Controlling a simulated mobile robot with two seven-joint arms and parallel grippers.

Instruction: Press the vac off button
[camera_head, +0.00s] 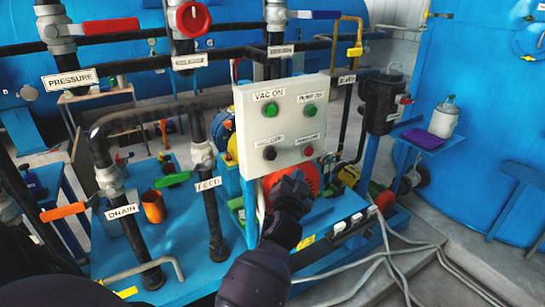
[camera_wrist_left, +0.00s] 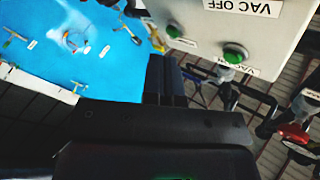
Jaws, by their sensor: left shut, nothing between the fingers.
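A pale grey control box (camera_head: 285,125) stands upright in the middle of the head view. Its black VAC OFF button (camera_head: 269,153) is at the lower left of the face, below the green VAC ON button (camera_head: 271,109). My left gripper (camera_head: 290,180) is shut and empty, in front of and just below the box's lower edge, apart from the black button. In the left wrist view, its dark fingers (camera_wrist_left: 165,80) are together beside the box (camera_wrist_left: 265,35), where a VAC OFF label (camera_wrist_left: 243,7) and a green button (camera_wrist_left: 235,54) show. The black button is not visible there. My right gripper is not in view.
A green PUMP ON button (camera_head: 310,110) and a red button (camera_head: 308,151) share the box face. Dark pipes with valves, such as the orange DRAIN handle (camera_head: 63,211), stand to the left. A dark canister (camera_head: 381,102) is at the right. Space before the box is open.

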